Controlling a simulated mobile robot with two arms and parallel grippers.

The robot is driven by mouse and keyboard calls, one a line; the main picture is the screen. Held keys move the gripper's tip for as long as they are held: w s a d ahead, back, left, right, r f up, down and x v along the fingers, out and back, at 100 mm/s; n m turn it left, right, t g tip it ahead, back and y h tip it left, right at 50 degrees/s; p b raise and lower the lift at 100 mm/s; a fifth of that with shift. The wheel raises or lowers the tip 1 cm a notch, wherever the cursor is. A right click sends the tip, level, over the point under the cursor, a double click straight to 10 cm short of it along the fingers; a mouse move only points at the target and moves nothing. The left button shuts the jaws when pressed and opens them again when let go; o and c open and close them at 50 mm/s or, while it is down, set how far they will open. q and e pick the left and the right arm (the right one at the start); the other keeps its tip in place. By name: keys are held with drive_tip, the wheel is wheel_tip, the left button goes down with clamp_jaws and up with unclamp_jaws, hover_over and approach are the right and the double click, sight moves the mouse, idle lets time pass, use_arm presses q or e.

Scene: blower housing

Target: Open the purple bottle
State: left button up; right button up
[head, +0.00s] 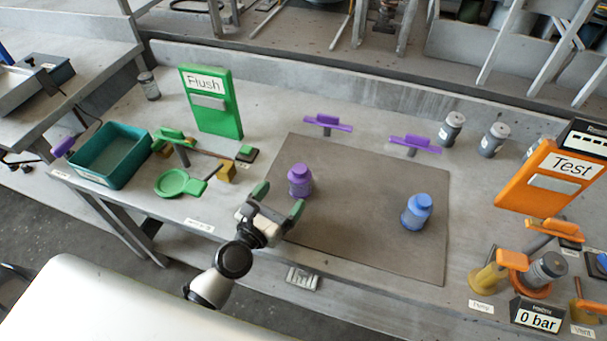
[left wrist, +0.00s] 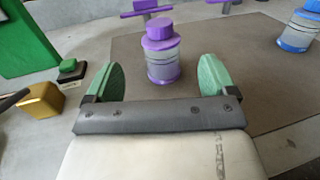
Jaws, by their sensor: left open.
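The purple bottle (head: 300,181) stands upright on the dark mat, with its purple cap on. In the left wrist view the purple bottle (left wrist: 162,55) is straight ahead, beyond and between the fingertips. My left gripper (head: 279,199) is open and empty, just short of the bottle on its near left side and apart from it. Its two green fingers also show in the left wrist view (left wrist: 160,78). My right gripper is not in view.
A blue bottle (head: 416,212) stands on the right of the mat (head: 350,240). Two purple holders (head: 328,123) stand along the mat's back edge. The green Flush panel (head: 211,103), a teal tray (head: 122,168) and a green ring (head: 178,183) are left. The orange Test panel (head: 550,178) is right. Mid-mat is clear.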

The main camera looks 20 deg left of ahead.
sight(293, 183)
use_arm(q)
drive_tip(key=x, duration=0.3)
drive_tip(key=p+x, duration=0.1)
drive_tip(key=x, duration=0.3)
drive_tip(key=shift+r, duration=0.1)
drive_tip(key=shift+w+d, duration=0.15)
drive_tip(key=shift+w, duration=0.3)
drive_tip(key=shift+c, duration=0.2)
drive_tip(key=c, duration=1.1)
drive_tip(key=shift+o, duration=0.2)
